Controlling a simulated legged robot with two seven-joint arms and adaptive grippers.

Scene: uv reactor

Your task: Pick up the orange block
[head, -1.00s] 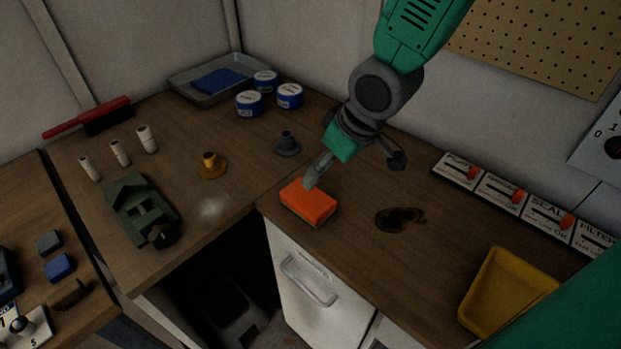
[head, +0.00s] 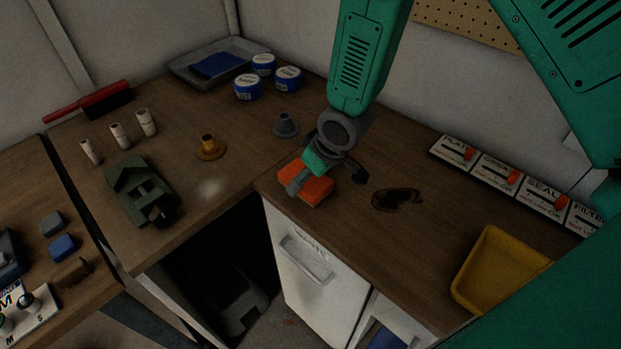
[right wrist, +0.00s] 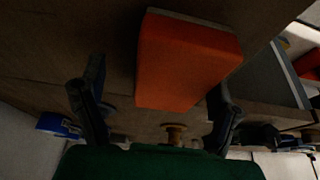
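The orange block (head: 316,193) lies on the brown worktop near its front edge, above the white cabinet door. My right gripper (head: 328,181) is over it, with one finger in front of the block and the other to its right, partly hiding it. In the right wrist view the block (right wrist: 187,62) shows ahead of my right gripper (right wrist: 156,108), whose two fingers are spread wide and empty. The block sits nearer the right finger, and I cannot tell whether that finger touches it. My left gripper is not in view.
A dark burn mark (head: 397,200) and a yellow tray (head: 467,262) are to the right. Labelled switches (head: 496,173) line the wall. A grey flanged part (head: 286,126) and a brass one (head: 210,149) stand behind and left. An open gap (head: 215,265) lies left of the cabinet.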

